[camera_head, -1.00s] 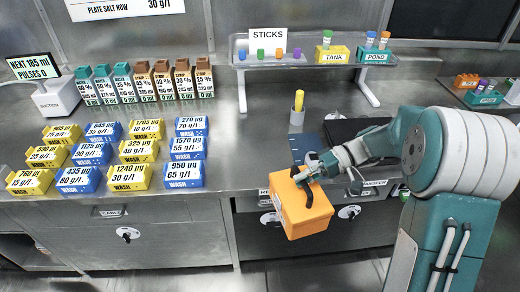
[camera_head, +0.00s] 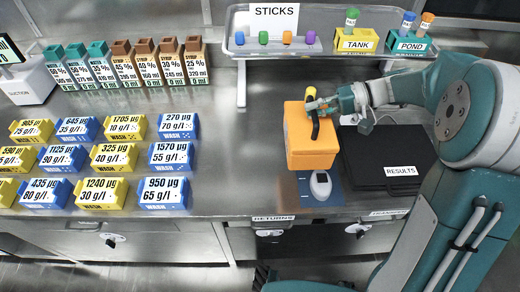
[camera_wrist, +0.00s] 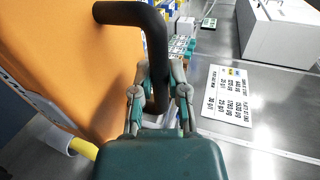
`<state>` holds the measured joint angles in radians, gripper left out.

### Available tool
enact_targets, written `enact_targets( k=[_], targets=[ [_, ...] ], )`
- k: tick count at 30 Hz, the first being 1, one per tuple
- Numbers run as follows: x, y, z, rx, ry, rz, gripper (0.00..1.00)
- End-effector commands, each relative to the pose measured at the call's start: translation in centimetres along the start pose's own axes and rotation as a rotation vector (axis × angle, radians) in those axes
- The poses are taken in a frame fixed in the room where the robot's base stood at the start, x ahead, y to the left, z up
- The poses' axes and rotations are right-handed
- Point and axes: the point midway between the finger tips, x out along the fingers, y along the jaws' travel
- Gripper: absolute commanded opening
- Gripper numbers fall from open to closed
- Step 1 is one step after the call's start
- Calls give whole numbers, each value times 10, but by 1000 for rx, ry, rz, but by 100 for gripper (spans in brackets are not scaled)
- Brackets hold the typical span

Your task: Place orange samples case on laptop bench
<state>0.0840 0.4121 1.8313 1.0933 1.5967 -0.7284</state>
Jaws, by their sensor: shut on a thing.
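The orange samples case (camera_head: 308,140) hangs upright from my gripper (camera_head: 318,108) over the steel bench (camera_head: 240,150) in the head view. My gripper is shut on the case's black handle, which shows large in the wrist view (camera_wrist: 155,45) between the fingers (camera_wrist: 160,95). The orange side of the case (camera_wrist: 60,70) fills the left of the wrist view. The case appears above a blue mat with a white handheld device; I cannot tell whether its bottom touches anything. A flat black case or closed laptop labelled RESULTS (camera_head: 385,155) lies just right of it.
Several blue and yellow WASH boxes (camera_head: 105,158) cover the bench's left. Brown and teal-topped cartons (camera_head: 130,65) stand behind them. A raised shelf (camera_head: 375,58) with sticks, TANK and POND holders stands at the back. Bare steel lies between the WASH boxes and the case.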

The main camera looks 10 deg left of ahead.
Motion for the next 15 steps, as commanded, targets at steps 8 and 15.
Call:
enact_targets(
  k=[8, 15],
  targets=[
    [14, 0, -2, -1, -3, -2, 0],
    [56, 4, -8, 0, -5, -2, 0]
  ],
)
